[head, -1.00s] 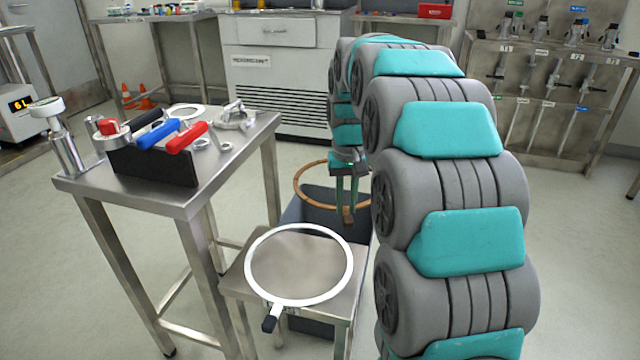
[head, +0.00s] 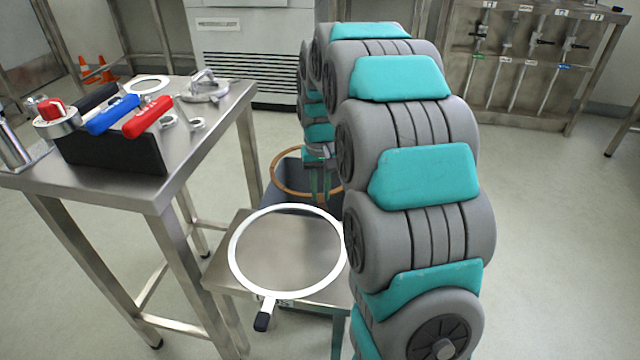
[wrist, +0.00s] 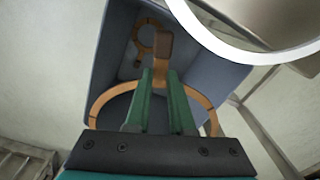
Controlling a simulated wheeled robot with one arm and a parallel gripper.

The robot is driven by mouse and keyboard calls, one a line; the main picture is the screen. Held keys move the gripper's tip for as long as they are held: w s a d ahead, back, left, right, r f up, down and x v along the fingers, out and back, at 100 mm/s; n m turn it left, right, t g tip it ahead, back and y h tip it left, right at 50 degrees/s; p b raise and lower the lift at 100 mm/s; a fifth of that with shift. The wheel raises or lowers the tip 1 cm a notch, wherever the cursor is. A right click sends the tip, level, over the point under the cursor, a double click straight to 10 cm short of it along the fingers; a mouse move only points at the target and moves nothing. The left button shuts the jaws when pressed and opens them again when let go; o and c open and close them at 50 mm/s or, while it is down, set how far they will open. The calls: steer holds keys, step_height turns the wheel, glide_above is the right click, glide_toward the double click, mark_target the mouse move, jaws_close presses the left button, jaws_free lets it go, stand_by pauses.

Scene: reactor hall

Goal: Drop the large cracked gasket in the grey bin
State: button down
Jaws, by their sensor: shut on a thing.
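My gripper (head: 320,197) is shut on a large orange-brown ring gasket (head: 275,176) and holds it over the bin. In the wrist view the gasket's tab (wrist: 163,46) shows at the fingertips, and parts of its ring (wrist: 101,101) show on both sides of the fingers. I cannot make out a crack. The grey bin (head: 268,204) stands on the floor behind the small steel stand, partly hidden by the stand and my arm. In the wrist view the bin (wrist: 212,76) lies below my gripper. A smaller orange-brown ring (wrist: 141,42) shows inside it.
A white ring with a black-tipped handle (head: 236,246) lies on the small steel stand (head: 222,262), close to the bin. The taller steel table (head: 190,175) at left holds a black tool holder (head: 110,152), clamps and another white ring (head: 148,84). Floor at right is clear.

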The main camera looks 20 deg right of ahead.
mark_target(320, 199)
step_height(320, 199, down, 4)
steer(key=shift+r+b, duration=0.15)
steer(key=shift+b, duration=0.15)
steer(key=c, duration=0.7)
jaws_free()
steer(key=shift+r, duration=0.15)
steer(key=shift+r+p, duration=0.85)
steer(key=shift+r, duration=2.05)
